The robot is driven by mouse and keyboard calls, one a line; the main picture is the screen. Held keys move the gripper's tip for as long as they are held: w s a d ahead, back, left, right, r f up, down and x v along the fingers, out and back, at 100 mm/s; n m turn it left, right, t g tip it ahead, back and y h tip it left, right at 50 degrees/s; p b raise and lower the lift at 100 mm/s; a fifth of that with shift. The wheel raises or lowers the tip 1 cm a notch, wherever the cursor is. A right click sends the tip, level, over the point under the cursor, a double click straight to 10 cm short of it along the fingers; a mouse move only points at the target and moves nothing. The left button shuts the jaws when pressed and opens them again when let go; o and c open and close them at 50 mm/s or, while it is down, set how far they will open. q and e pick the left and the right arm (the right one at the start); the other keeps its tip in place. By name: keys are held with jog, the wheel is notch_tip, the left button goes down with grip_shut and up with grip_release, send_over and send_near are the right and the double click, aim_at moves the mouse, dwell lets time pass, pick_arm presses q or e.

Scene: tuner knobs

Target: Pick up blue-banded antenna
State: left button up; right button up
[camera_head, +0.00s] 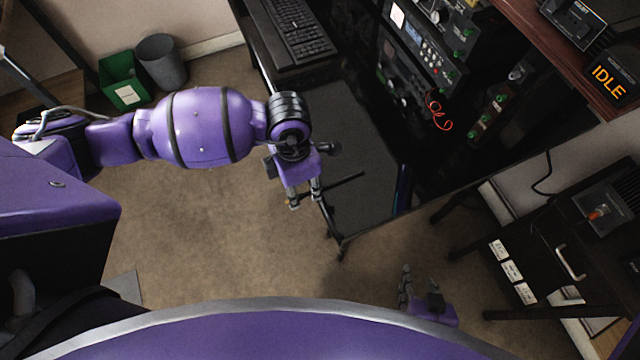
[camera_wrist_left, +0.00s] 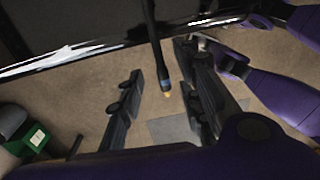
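The blue-banded antenna (camera_wrist_left: 157,50) is a thin black rod in the left wrist view, with a blue band and a yellow tip at its near end. In the head view a thin dark rod (camera_head: 347,183), apparently the antenna, lies across the dark table's near corner. My left gripper (camera_head: 306,202) is open at that corner. In the left wrist view its two fingers (camera_wrist_left: 163,92) stand on either side of the banded end, with gaps showing. My right gripper (camera_head: 406,284) is low at the right, away from the antenna; its opening is unclear.
The dark table (camera_head: 345,125) carries a keyboard (camera_head: 293,30) at the back. A rack of electronics (camera_head: 420,60) with red wires (camera_head: 438,113) stands right of it. A green bin (camera_head: 122,82) and a grey bin (camera_head: 161,62) stand at the back left. Carpet is open below.

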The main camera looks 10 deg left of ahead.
pick_arm(q)
jog(key=shift+s+d+f, duration=0.1)
jog(key=shift+f, duration=0.65)
grip_shut()
